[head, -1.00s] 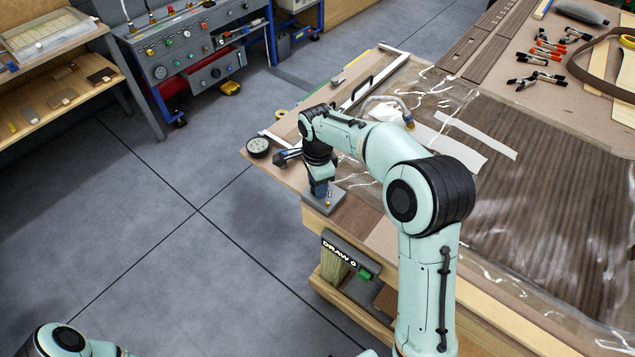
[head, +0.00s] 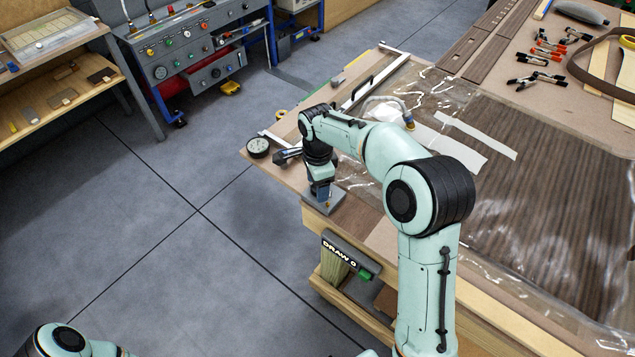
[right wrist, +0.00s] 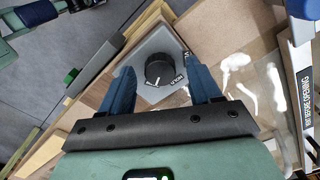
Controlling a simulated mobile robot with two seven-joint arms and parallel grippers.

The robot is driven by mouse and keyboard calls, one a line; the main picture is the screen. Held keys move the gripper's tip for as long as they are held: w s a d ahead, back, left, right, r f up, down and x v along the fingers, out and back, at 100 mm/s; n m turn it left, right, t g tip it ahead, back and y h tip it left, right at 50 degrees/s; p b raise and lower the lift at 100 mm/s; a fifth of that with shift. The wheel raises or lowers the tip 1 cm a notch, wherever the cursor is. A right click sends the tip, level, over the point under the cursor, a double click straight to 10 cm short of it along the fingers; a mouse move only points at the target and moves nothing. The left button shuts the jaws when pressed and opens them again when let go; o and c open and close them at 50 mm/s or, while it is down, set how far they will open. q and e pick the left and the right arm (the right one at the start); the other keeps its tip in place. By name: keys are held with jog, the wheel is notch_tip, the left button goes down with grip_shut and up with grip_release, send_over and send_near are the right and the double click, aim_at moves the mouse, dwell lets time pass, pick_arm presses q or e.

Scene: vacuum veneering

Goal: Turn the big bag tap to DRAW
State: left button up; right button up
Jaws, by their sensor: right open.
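The tap is a round black knob (right wrist: 160,70) on a grey plate (right wrist: 150,92), in the right wrist view. A short white mark shows at the knob's lower left edge. In the head view the plate (head: 334,205) sits at the table's near left corner. My right gripper (right wrist: 166,82) is open, its blue fingers on either side of the knob; contact cannot be told. In the head view it points down over the plate (head: 320,190). My left gripper is out of view.
A dark sign reading roughly DRAW 0 (head: 339,254) hangs on the table front, with a green piece (head: 365,275) beside it. A round gauge (head: 258,147) lies left of my right gripper. Clear film (head: 430,90) covers dark veneer on the table. Open floor lies left.

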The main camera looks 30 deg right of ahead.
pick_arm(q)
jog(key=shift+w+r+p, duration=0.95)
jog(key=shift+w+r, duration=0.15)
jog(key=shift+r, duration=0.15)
pick_arm(e)
notch_tip(320, 180, up, 13)
jog(key=shift+r, duration=0.15)
